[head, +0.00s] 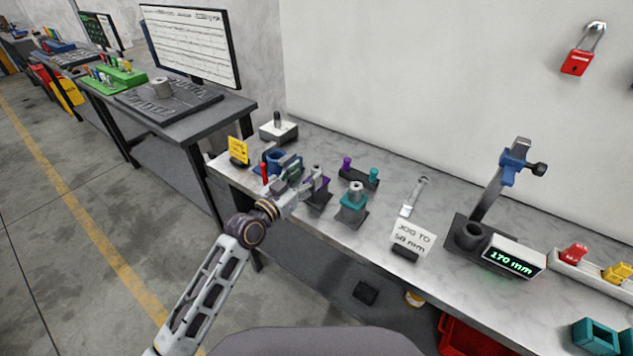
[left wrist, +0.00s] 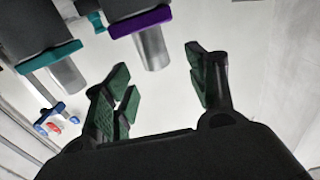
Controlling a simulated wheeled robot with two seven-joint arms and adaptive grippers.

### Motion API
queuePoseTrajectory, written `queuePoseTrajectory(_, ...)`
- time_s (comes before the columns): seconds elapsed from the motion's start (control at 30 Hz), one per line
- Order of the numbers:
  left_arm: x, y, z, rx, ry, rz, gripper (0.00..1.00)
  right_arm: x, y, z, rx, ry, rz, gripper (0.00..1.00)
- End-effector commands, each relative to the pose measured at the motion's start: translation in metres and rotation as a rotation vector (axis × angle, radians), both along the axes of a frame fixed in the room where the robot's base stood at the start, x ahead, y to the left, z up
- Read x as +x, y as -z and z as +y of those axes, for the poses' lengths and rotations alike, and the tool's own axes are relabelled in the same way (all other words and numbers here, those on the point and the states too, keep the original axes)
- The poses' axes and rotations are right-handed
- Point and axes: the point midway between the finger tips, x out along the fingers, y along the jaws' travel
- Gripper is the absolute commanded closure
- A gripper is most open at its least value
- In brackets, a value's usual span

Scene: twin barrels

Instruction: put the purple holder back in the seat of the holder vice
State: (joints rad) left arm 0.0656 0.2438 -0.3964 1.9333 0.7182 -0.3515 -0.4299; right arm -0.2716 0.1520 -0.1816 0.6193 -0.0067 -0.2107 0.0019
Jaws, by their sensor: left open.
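A purple-banded unit (head: 322,201) stands on the bench right beside my left gripper (head: 303,175), partly hidden by it in the head view. In the left wrist view its purple band (left wrist: 140,22) shows with a metal cylinder (left wrist: 152,47) on it, ahead of my open, empty fingers (left wrist: 160,75). A teal twin (head: 353,205) with a metal cylinder stands to its right. A small purple piece (head: 347,163) stands on a dark rack behind. A blue fixture (head: 274,160) with a red handle, perhaps the vice, is partly hidden behind my gripper. I cannot tell its seat.
A small teal piece (head: 373,174) shares the rack. A yellow card (head: 238,150) is at left. Bench between rack and caliper is clear.

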Motion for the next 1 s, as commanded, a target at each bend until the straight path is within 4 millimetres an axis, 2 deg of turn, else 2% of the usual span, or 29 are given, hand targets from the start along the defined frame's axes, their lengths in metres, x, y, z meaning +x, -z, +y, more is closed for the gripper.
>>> queuePoseTrajectory(0.37, 0.004, 0.0, -0.003, 0.0, -0.001, 0.0, 0.43, -0.002, 0.0, 0.009, 0.009, 0.002, 0.003, 0.6)
queuePoseTrajectory(1.0, 0.039, 0.001, -0.033, -0.001, -0.001, 0.001, 0.43, -0.004, -0.005, -0.004, -0.005, -0.002, 0.006, 0.6)
